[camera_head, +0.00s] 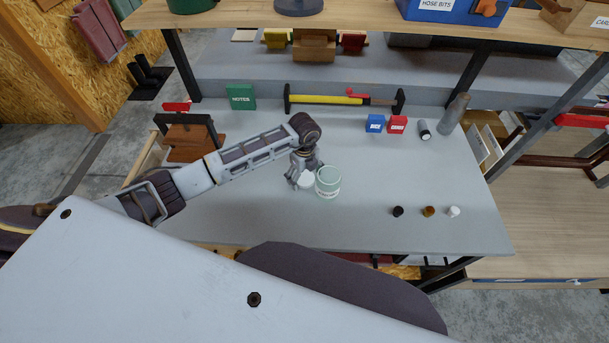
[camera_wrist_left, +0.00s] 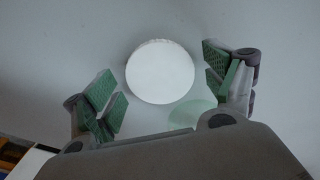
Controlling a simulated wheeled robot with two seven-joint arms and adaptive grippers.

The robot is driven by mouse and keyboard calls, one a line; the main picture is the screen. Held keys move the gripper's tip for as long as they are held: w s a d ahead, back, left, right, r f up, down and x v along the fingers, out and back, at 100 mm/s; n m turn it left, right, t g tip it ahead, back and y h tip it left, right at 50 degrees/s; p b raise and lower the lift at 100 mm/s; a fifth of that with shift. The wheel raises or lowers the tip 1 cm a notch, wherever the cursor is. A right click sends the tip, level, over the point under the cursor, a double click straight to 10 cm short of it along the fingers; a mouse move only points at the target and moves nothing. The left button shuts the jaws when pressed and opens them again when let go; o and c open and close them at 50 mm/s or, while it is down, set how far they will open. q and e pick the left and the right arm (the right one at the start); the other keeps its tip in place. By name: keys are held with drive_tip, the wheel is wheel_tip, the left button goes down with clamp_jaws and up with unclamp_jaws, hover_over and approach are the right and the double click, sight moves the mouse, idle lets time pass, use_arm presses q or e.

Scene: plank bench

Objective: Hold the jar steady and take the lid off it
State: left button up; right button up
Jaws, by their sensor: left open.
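A pale green round jar (camera_head: 328,184) with a light band stands on the grey bench. A white round lid (camera_head: 306,181) is just left of it, off the jar's top; whether it touches the bench is unclear. My left gripper (camera_head: 305,170) is over the lid from behind. In the left wrist view the lid (camera_wrist_left: 160,72) lies between the wide-open fingers of my left gripper (camera_wrist_left: 165,88), with gaps on both sides. A pale green part of the jar (camera_wrist_left: 190,114) shows below the lid, partly hidden by the gripper body. My right gripper is not in view.
Black, brown and white small pieces (camera_head: 428,211) stand at the right. Blue (camera_head: 375,123) and red (camera_head: 397,125) boxes, a grey bottle (camera_head: 454,113) and a yellow-handled tool (camera_head: 330,99) are at the back. A green notes box (camera_head: 240,96) stands back left. The bench's middle right is clear.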

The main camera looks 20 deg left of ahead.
sight(304, 178)
use_arm(q)
drive_tip(key=shift+r, duration=0.15)
wheel_tip(304, 178, up, 12)
drive_tip(key=b, duration=0.1)
idle(0.6)
drive_tip(key=shift+s, duration=0.1)
idle(0.7)
